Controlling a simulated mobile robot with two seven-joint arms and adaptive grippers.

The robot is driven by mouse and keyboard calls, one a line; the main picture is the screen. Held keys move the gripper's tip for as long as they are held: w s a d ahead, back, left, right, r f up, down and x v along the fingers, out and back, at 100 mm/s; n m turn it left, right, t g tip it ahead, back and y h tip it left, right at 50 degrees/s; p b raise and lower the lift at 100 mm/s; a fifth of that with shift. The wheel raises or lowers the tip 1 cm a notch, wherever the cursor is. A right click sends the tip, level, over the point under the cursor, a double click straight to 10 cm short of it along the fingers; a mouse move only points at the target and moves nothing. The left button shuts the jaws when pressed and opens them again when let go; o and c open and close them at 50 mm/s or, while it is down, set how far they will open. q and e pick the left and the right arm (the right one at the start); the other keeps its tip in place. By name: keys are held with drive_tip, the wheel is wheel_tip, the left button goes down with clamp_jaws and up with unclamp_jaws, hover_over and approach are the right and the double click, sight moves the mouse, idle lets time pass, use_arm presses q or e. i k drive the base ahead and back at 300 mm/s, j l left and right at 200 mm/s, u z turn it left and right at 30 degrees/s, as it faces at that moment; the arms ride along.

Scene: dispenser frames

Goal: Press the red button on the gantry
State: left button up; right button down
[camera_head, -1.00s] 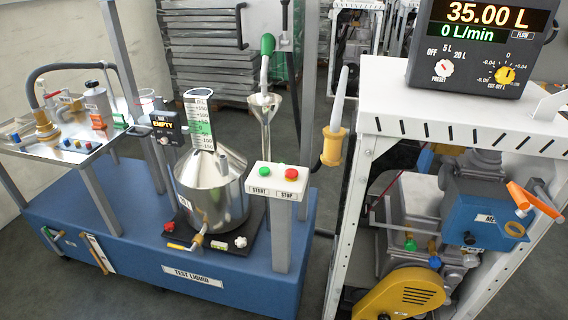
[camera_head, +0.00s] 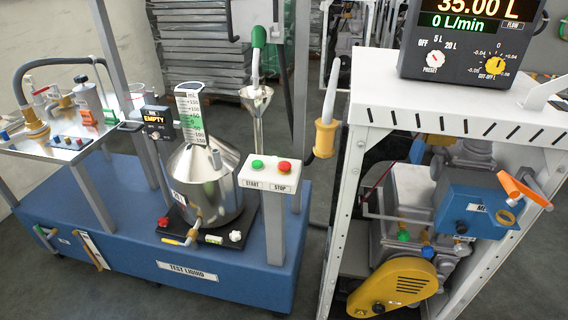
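The red button (camera_head: 284,167) sits on top of a white pedestal box (camera_head: 268,178), above the label STOP. A green button (camera_head: 257,164) is beside it on the left, above the label START. The pedestal stands at the front right of a blue base (camera_head: 190,262) labelled TEST LIQUID. Nothing covers the red button. Neither of my grippers shows in the head view.
A steel vessel (camera_head: 207,190) stands left of the pedestal, with a funnel (camera_head: 257,100) behind. A white frame (camera_head: 345,190) with a display unit (camera_head: 470,45) stands to the right. Grey floor shows around the base.

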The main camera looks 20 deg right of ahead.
sight(283, 165)
drive_tip(key=i+j+z, duration=0.5)
drive_tip(key=j, duration=0.15)
drive_tip(key=i+j+z, duration=0.25)
drive_tip(key=j, duration=0.15)
drive_tip(key=i+j+z, duration=0.25)
drive_tip(key=j, duration=0.2)
drive_tip(key=k, duration=0.1)
